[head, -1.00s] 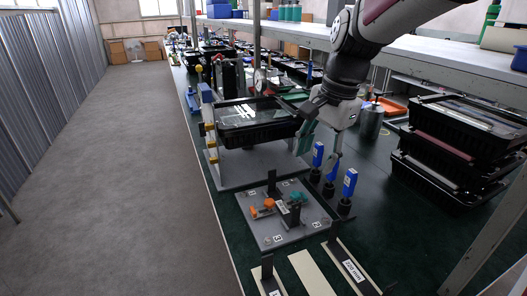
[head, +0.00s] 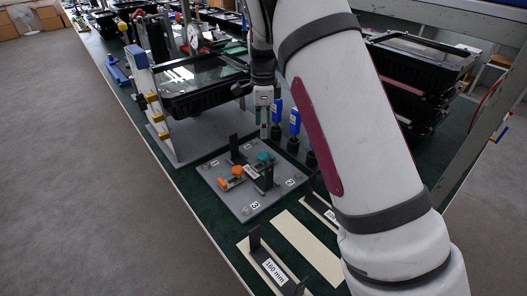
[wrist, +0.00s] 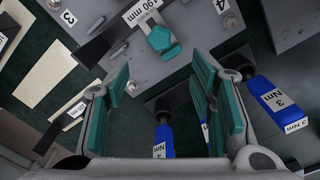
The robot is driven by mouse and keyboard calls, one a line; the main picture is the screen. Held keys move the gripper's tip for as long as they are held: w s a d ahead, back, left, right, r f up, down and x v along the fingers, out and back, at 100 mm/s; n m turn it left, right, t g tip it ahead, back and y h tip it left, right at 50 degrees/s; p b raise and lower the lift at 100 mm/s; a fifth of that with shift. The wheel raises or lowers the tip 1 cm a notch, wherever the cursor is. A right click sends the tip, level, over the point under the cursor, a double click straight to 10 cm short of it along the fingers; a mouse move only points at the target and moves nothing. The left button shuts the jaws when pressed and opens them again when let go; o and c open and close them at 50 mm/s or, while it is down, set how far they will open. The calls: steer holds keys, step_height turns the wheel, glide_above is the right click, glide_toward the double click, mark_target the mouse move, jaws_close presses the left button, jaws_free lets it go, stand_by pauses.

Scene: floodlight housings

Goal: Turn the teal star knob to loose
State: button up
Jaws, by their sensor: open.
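The teal star knob (head: 265,157) sits on the grey fixture plate (head: 248,213), towards its back right. In the wrist view the teal knob (wrist: 163,40) shows near the top middle, beside a label ending in "90 mm", above the gap between the fingers. My gripper (head: 264,133) points down behind the plate, near the blue-handled tools. In the wrist view its teal-padded fingers (wrist: 160,95) are spread apart with nothing held between them. The knob lies beyond the fingertips, apart from them.
An orange knob (head: 231,178) sits on the plate's left part, with dark upright posts near both knobs. Blue torque drivers (head: 294,122) stand just right of my gripper; one (wrist: 275,100) lies close to the right finger. A black-framed housing (head: 200,88) stands behind. Pale strips (head: 305,236) lie in front.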

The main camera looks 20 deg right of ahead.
mark_target(263, 155)
step_height(263, 155, down, 11)
stand_by(0.4)
steer(key=c, duration=1.2)
